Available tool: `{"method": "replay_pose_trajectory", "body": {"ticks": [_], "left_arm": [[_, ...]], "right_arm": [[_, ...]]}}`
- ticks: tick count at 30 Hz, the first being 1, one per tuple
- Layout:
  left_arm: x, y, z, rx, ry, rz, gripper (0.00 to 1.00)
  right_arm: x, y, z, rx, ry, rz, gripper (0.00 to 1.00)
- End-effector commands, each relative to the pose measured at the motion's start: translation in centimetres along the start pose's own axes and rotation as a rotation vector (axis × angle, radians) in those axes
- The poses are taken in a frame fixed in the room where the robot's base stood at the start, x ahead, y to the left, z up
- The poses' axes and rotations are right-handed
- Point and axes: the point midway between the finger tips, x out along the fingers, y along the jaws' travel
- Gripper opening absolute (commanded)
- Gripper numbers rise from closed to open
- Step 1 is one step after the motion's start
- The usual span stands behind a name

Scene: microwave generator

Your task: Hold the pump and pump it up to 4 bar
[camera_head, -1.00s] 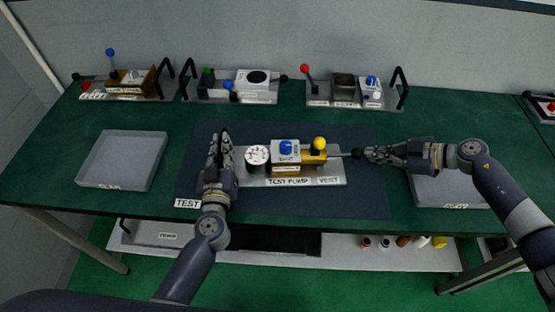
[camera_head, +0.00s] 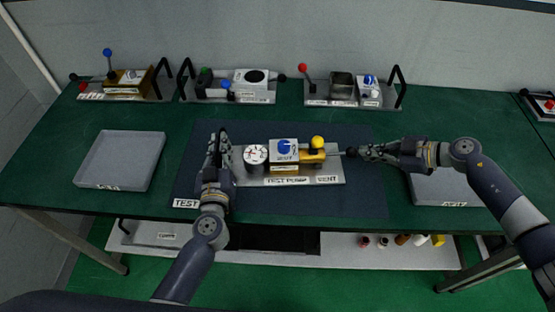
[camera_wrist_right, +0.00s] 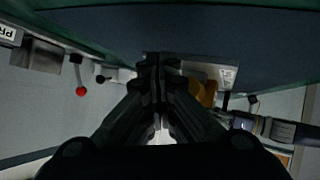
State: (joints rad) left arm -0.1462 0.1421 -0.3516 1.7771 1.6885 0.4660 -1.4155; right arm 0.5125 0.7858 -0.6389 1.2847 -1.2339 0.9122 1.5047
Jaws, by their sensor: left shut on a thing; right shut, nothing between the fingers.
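The test pump (camera_head: 320,171) is a grey plate on a dark mat, with a round white gauge (camera_head: 256,154), a white box with a blue knob, a yellow body with a yellow ball (camera_head: 317,142), and a rod ending in a black knob (camera_head: 351,152). The gauge reading is too small to tell. My left gripper (camera_head: 218,140) is shut on the dark handle at the plate's left end, which it mostly hides. My right gripper (camera_head: 366,151) is shut and empty, its tips at or touching the black knob. Its fingers (camera_wrist_right: 157,68) also show in the right wrist view.
An empty grey tray (camera_head: 122,160) lies at the left; another tray (camera_head: 440,190) is partly under my right arm. Three devices with levers stand along the back, including one with a red-knobbed lever (camera_head: 303,68). A shelf with small items is below the table.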

Motion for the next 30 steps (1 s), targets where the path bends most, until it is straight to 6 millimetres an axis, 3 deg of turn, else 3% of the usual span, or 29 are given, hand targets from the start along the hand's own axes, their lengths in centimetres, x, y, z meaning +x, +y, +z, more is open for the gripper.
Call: {"method": "replay_pose_trajectory", "body": {"ticks": [1,30], "left_arm": [[-0.2,0.0,0.7,-0.001,-0.014,0.001,0.00],[-0.2,0.1,0.8,-0.001,-0.014,0.002,0.00]], "right_arm": [[0.2,-0.1,-0.2,-0.001,0.005,-0.002,0.00],[2.4,-1.4,-1.9,-0.001,0.005,-0.005,0.00]]}}
